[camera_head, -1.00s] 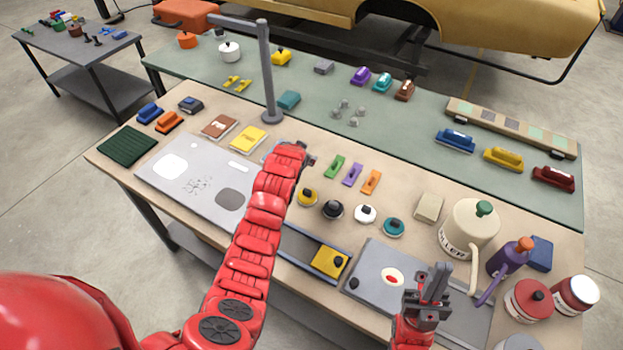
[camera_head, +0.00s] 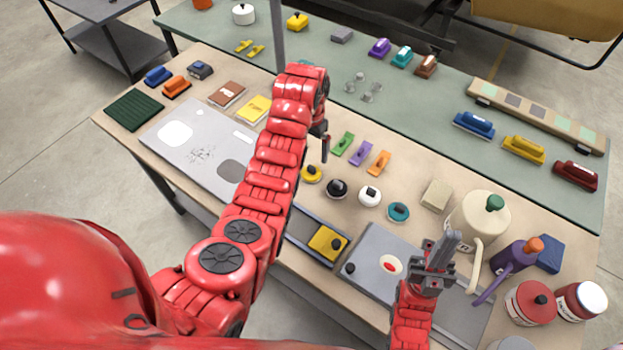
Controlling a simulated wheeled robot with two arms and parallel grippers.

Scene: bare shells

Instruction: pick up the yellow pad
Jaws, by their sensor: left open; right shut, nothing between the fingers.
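A flat yellow pad (camera_head: 253,109) lies on the beige bench beside a brown one, just left of my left arm. A round yellow piece with a dark knob (camera_head: 311,174) and a yellow block with a dark knob (camera_head: 327,243) are also on the bench. My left gripper (camera_head: 325,150) is open, pointing down above the bench, right of the flat pad and near the green piece. It is seen edge-on, partly hidden by its wrist. My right gripper (camera_head: 448,246) is shut and empty, pointing up over the grey plate at the front right.
Small green (camera_head: 343,143), purple and orange pieces and round knobbed pieces stand close to my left gripper. A cream jug (camera_head: 477,222), a purple bottle (camera_head: 513,256) and red jars crowd the right end. A green bench (camera_head: 430,110) lies behind.

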